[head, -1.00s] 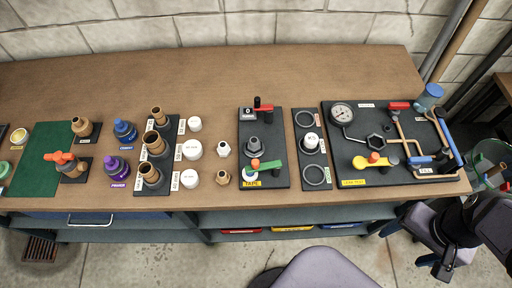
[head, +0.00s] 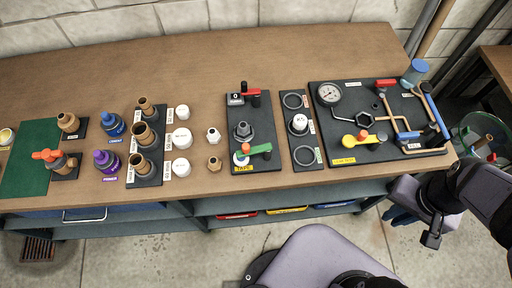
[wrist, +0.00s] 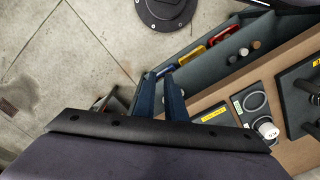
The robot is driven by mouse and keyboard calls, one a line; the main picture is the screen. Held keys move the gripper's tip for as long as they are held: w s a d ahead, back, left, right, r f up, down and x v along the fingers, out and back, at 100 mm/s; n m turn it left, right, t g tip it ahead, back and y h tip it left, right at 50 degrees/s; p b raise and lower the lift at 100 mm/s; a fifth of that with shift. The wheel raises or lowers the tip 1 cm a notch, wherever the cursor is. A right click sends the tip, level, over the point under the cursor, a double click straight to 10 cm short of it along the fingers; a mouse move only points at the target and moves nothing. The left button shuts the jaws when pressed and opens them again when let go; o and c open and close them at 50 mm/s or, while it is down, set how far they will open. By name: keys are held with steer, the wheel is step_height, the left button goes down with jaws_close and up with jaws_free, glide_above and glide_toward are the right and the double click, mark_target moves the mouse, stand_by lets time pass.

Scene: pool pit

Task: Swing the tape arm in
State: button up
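The tape arm (head: 260,150) is a short green lever on the black board labelled TAPE (head: 256,168), at the middle of the bench. Its left end meets a white roll (head: 241,159) with an orange-red part on top. It points right and slightly up. In the wrist view only an edge of the TAPE board (wrist: 288,112) shows at the right; I cannot make out the lever there. My gripper (wrist: 160,82) shows two dark blue fingers, apart and empty. In the head view the fingers (head: 401,215) are small and low, beyond the bench's front edge, right of the tape arm.
A red lever (head: 250,88) and a grey hex fitting (head: 243,131) share the TAPE board. Right of it stand a ring board (head: 305,176) with a white cap and the gauge board (head: 390,152). Brass and white fittings stand left. Bare bench top (head: 200,65) lies behind.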

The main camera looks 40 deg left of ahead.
steer(key=a+n+p, duration=0.1)
steer(key=a+r+n+p, duration=0.1)
steer(key=a, duration=0.1)
steer(key=s+a+n, duration=0.1)
steer(key=a, duration=0.1)
steer(key=shift+r+g+p, duration=0.3)
steer(key=shift+r+p, duration=0.1)
jaws_close()
steer(key=w+a+r+n+t+p, duration=0.1)
steer(key=w+a+r+n+t, duration=0.15)
steer(key=w+n, duration=0.4)
steer(key=w+a+r+n+t+p, duration=0.1)
steer(key=w+a+r+n+t, duration=0.15)
steer(key=w+n+t, duration=0.4)
steer(key=w+a+r+n+g+y, duration=0.1)
steer(key=w+a+r+n+y, duration=0.2)
steer(key=a, duration=0.5)
steer(key=s+a+n+g+y, duration=0.4)
steer(key=s+a+n+g, duration=0.2)
steer(key=s+a+n, duration=0.4)
steer(key=s+d+n+g, duration=0.2)
steer(key=s+g, duration=0.3)
steer(key=s, duration=0.4)
steer(key=shift+s+f+n+h, duration=0.2)
steer(key=shift+s+n+h, duration=0.1)
steer(key=shift+n, duration=0.5)
steer(key=shift+f, duration=0.15)
